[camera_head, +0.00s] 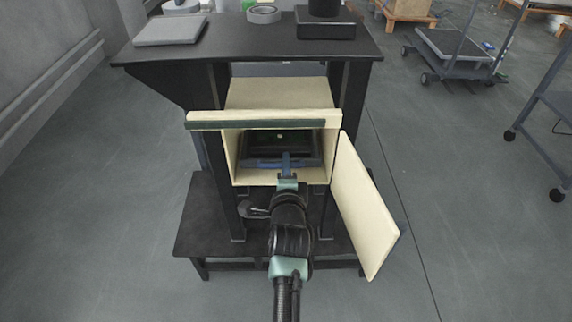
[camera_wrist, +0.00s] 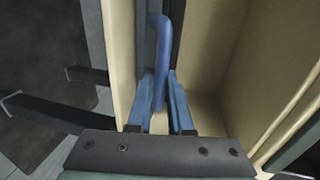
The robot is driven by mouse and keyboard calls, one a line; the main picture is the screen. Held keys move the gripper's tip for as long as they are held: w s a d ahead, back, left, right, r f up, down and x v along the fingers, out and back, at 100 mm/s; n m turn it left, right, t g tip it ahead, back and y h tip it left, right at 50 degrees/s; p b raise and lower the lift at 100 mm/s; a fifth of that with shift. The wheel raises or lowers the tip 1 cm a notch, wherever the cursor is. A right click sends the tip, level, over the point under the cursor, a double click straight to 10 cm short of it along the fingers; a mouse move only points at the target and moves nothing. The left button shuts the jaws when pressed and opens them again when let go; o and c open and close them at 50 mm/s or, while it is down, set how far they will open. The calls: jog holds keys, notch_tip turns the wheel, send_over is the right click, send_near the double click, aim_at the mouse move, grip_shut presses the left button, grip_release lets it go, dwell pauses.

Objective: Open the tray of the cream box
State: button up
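In the wrist view the blue handle (camera_wrist: 158,45) runs between the two blue fingers of my gripper (camera_wrist: 164,85). The fingers sit close on both sides of the handle and look shut on it. My gripper (camera_head: 286,160) is at the box opening. The tray's far part is in shadow.
A cream panel with a dark strip (camera_head: 262,124) juts out above the opening. Dark table legs (camera_head: 222,190) flank the box, and a low black platform (camera_head: 200,215) lies below. The table top (camera_head: 225,45) holds several items. Floor to the left is clear.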

grip_shut()
dwell(0.9)
jog(key=shift+s, duration=0.15)
